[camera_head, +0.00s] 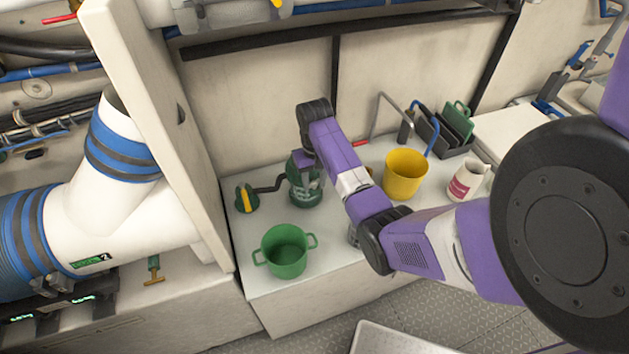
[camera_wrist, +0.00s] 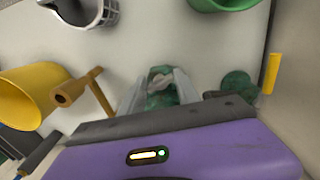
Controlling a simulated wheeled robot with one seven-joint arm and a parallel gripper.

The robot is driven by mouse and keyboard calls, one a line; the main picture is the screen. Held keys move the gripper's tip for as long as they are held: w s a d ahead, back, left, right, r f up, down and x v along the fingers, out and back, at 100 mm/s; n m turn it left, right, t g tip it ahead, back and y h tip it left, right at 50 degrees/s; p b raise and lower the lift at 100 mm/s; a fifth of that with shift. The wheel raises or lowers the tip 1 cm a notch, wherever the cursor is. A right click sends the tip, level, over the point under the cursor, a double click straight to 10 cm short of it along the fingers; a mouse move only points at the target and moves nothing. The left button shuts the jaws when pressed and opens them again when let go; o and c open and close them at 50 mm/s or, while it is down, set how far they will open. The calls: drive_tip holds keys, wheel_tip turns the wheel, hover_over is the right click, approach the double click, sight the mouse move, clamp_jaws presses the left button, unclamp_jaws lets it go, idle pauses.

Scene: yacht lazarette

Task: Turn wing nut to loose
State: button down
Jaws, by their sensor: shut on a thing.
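A green strainer-like fitting (camera_head: 306,192) with a paler, cage-like body stands on the white bench top, and a dark pipe runs from its left side. My gripper (camera_head: 303,160) is over its top, pointing down. In the wrist view, the two grey fingers of my gripper (camera_wrist: 160,84) are closed around a small grey wing nut (camera_wrist: 160,76) on top of the green fitting (camera_wrist: 162,101). The wing nut is partly covered by the fingers, and its turn angle cannot be read clearly. It is hidden in the head view.
A green two-handled pot (camera_head: 286,254) stands in front of the fitting. A green and yellow valve (camera_head: 246,199) is left, near a white panel (camera_head: 165,120). A yellow bucket (camera_head: 404,174), a white mug (camera_head: 467,182) and a dark rack (camera_head: 440,135) stand to the right.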

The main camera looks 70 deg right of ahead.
sight(315, 182)
drive_tip(key=shift+d+n, duration=0.15)
drive_tip(key=shift+n, duration=2.65)
drive_tip(key=shift+r, duration=0.1)
drive_tip(key=c, duration=1)
unclamp_jaws()
drive_tip(key=shift+o, duration=0.2)
drive_tip(key=shift+r+b, duration=0.4)
drive_tip(key=shift+r, duration=3.5)
